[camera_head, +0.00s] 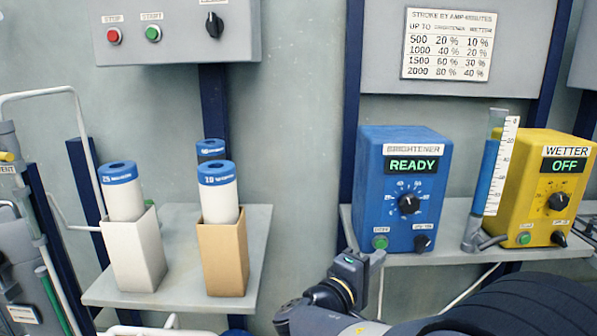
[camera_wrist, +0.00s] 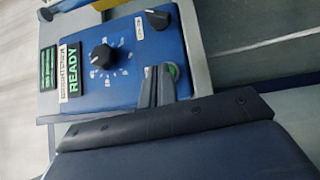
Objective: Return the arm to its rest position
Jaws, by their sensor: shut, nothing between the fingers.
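My gripper (camera_wrist: 160,80) is shut and empty, with its grey fingers together. In the wrist view its tips overlap the green button at the lower corner of the blue brightener box (camera_wrist: 117,45); I cannot tell whether they touch it. In the head view my gripper (camera_head: 375,258) is just below the green button of the same blue box (camera_head: 375,180), whose display reads READY. My dark arm comes in from the lower right.
The yellow wetter box (camera_head: 540,190), reading OFF, and a blue-filled measuring tube (camera_head: 486,175) share the right shelf (camera_head: 450,258). A left shelf (camera_head: 255,240) holds a white holder (camera_head: 135,255) and a tan holder (camera_head: 223,260), each with a blue-capped cylinder. A stop/start panel (camera_head: 180,50) is above.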

